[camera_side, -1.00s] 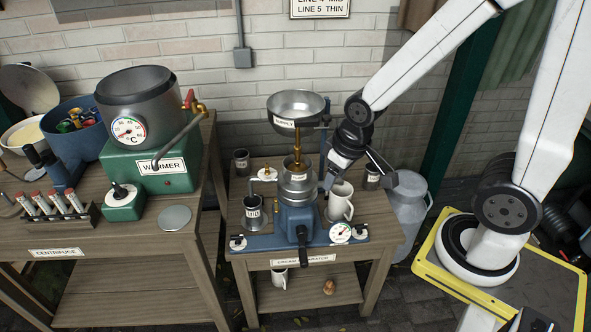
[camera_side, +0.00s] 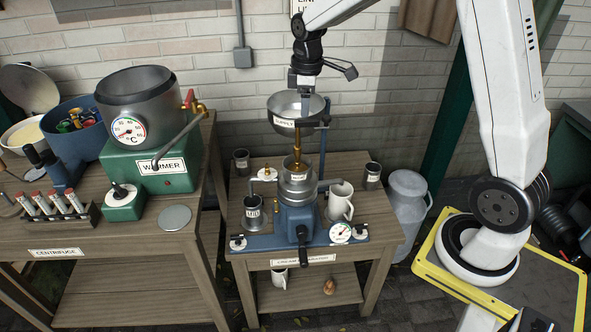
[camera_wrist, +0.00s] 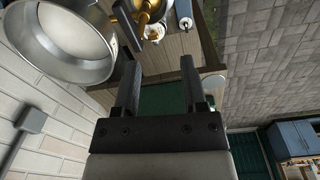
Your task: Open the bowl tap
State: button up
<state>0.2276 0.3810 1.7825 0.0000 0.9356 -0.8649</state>
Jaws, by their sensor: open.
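The steel supply bowl (camera_side: 297,108) stands on top of the separator (camera_side: 298,205), and a brass pipe with a tap (camera_side: 297,150) runs down below it. The tap handle's position is too small to tell. In the wrist view the bowl (camera_wrist: 62,42) is at the upper left and brass tap parts (camera_wrist: 140,22) show just right of it. My gripper (camera_wrist: 160,85) is open and empty in the wrist view. In the side view my gripper (camera_side: 308,82) is above and behind the bowl, near the wall; I see no contact.
A white mug (camera_side: 340,202) and a dark cup (camera_side: 253,212) stand on the separator bench. A milk can (camera_side: 408,200) stands to its right. The warmer (camera_side: 150,165) is on the left bench. The brick wall (camera_side: 380,100) is close behind.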

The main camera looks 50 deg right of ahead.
aim_at(305, 120)
jog(key=shift+n, duration=0.8)
jog(key=w+d, duration=0.1)
jog(key=w+d+r, duration=0.1)
jog(key=d, duration=0.1)
jog(key=shift+w+d+r, duration=0.1)
jog(key=shift+w+r, duration=0.05)
jog(key=shift+r, duration=0.05)
jog(key=shift+f, duration=0.1)
jog(key=shift+f, duration=3.85)
jog(key=shift+c, duration=0.2)
grip_shut()
